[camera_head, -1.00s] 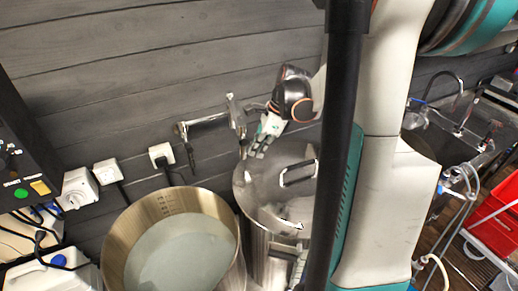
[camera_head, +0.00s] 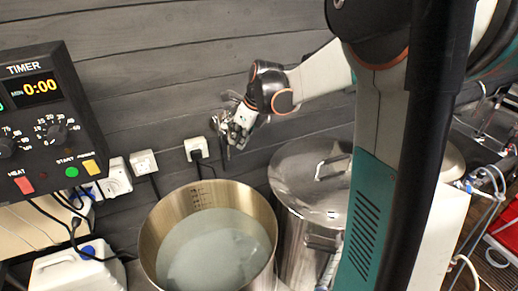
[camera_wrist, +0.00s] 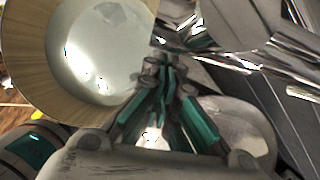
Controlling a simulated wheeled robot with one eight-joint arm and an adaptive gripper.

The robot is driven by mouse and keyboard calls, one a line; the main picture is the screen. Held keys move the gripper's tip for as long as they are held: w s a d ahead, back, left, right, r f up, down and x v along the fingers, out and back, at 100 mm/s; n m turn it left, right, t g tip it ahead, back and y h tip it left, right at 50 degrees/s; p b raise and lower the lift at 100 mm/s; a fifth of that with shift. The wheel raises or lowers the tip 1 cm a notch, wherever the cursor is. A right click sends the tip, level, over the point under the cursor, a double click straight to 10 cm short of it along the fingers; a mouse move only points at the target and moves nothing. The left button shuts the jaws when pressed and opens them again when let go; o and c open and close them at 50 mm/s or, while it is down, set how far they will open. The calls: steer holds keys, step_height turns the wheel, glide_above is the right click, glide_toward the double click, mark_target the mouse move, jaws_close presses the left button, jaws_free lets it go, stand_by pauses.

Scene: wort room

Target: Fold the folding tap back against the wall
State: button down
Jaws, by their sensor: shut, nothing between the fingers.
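The folding tap (camera_head: 215,122) is a small metal fitting on the dark plank wall, above the open pot. Much of its arm is hidden by my gripper in the head view; a short dark spout hangs down at its side. My gripper (camera_head: 233,137) is at the tap, close to the wall, with its fingers pointing down. Whether it touches the tap I cannot tell. In the wrist view my gripper (camera_wrist: 165,75) is shut, its teal-sided fingers together with nothing between them. Shiny metal lies beyond the fingertips there, but its parts are hard to tell apart.
An open steel pot (camera_head: 160,235) of pale liquid stands below the tap. A lidded steel kettle (camera_head: 290,175) is at its right. Wall sockets (camera_head: 197,148) and a timer box (camera_head: 45,110) are on the left. Wall above the tap is clear.

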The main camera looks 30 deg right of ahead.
steer(key=w+a+b, duration=0.1)
steer(key=w+a, duration=0.1)
steer(key=w, duration=0.5)
steer(key=w+a+b, duration=0.1)
steer(key=w+a, duration=0.2)
steer(key=w, duration=0.5)
